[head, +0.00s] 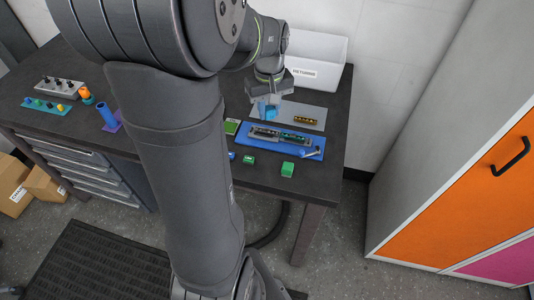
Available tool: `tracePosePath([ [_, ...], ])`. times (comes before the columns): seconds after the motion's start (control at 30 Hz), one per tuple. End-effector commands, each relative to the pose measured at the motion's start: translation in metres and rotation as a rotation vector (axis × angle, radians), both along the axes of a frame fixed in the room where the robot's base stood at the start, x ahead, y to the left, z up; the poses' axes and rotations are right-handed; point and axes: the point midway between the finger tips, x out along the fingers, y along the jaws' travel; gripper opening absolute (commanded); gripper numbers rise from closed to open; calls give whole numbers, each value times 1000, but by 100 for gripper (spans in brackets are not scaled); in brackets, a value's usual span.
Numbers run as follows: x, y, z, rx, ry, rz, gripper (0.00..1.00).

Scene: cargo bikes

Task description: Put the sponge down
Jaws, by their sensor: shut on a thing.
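My gripper (268,101) points down over the right part of the dark workbench, shut on a small light-blue block that I take for the sponge (267,111). The sponge is at the left part of a grey mat (315,112). From this angle I cannot tell whether it touches the mat or hangs just above it. My arm hides part of the bench to the left.
A dark and yellow piece (305,120) lies on the mat. In front is a blue tray (312,152) with dark parts and a tool. A green block (287,169) is near the bench's front edge. A white bin marked RETURNS (325,78) stands behind.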

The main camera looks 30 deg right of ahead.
Motion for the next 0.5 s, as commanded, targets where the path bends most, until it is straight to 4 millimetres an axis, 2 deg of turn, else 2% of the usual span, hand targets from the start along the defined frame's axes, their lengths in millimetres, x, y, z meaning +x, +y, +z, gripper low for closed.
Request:
tracePosePath([
  [0.03, -21, -4, 2, -1, -1, -63, 1],
  [0.1, -49, -7, 3, -1, -2, -152, 1],
  [0.3, -123, -3, 3, -1, -1, -397, 1],
  [0.4, -150, 2, 1, -1, -1, -496, 1],
  [0.5, -170, 8, -1, -1, -1, -569, 1],
])
